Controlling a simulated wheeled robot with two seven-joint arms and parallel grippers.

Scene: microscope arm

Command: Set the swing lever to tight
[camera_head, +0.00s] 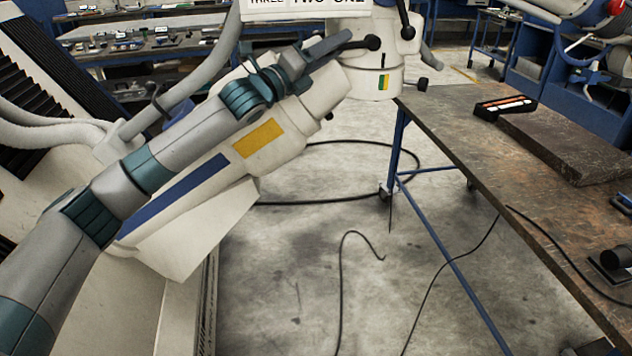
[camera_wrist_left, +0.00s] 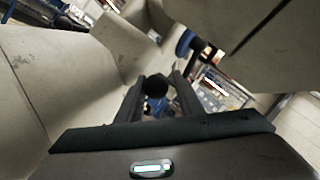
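The large cream microscope arm (camera_head: 272,140) carries a yellow patch and a blue stripe, and ends in a rounded white head (camera_head: 372,80). A dark lever with a black ball knob (camera_head: 373,42) sticks out at the head; I take it as the swing lever. My left gripper (camera_head: 352,42) reaches it from the left. In the left wrist view the knob (camera_wrist_left: 156,86) shows between the two open fingertips, with narrow gaps; I cannot tell if they touch it. The lever's tight position cannot be read. My right gripper is not in view.
A second black-knobbed lever (camera_head: 405,22) is close on the right of the head. A sign (camera_head: 310,5) reading "THREE TWO ONE" is above, partly cut off. A brown workbench (camera_head: 500,160) stands at right, with a dark slab (camera_head: 570,145). Cables lie on the open floor.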

